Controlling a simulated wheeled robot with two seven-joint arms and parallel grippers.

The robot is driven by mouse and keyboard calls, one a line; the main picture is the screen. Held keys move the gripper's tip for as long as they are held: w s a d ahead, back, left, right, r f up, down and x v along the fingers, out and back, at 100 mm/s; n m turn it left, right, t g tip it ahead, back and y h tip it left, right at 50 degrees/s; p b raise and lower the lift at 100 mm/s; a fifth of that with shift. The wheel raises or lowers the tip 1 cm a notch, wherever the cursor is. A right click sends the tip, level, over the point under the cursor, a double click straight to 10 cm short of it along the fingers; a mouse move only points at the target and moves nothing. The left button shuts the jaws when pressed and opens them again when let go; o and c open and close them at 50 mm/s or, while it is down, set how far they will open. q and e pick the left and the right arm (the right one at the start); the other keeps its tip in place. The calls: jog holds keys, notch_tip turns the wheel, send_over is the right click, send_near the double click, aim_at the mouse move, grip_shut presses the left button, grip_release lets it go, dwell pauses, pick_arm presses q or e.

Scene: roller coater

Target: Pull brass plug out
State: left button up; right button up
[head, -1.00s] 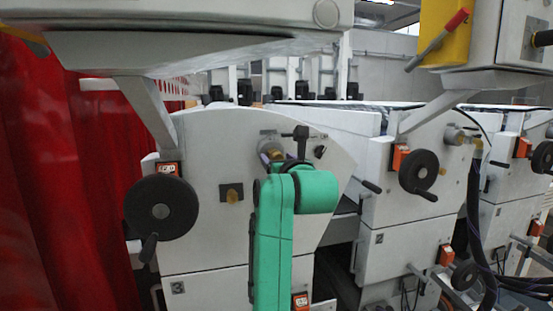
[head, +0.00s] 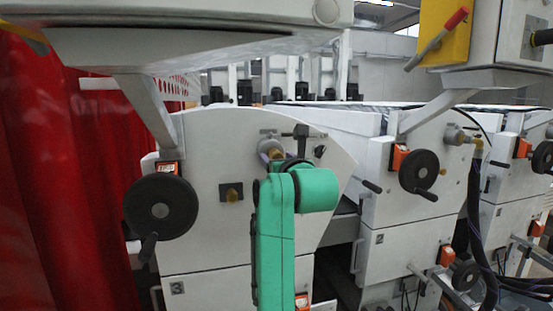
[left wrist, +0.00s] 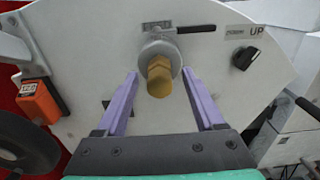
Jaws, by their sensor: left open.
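The brass plug (left wrist: 159,84) has a hexagonal head and sits in a round grey metal fitting (left wrist: 158,52) on the pale machine side panel. In the head view the brass plug (head: 276,153) shows partly, just above my green left arm. My left gripper (left wrist: 160,73) has two purple fingers, open and apart, one on each side of the plug, with visible gaps between them and the plug. In the head view the left gripper (head: 272,158) is mostly hidden by its own arm. My right gripper is not in view.
A lever handle (left wrist: 200,95) sits right beside the plug fitting. A black knob (left wrist: 244,58) marked UP is to its right. A red curtain (head: 60,180) hangs at left.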

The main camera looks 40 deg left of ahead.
pick_arm(q)
grip_shut()
jog(key=shift+d+f, duration=0.1)
jog(key=shift+f, duration=0.05)
dwell(1.3)
jog(key=shift+b+v, duration=1)
jog(key=shift+v, duration=1.95)
jog(key=shift+b+v, duration=0.4)
jog(key=shift+v, duration=1.1)
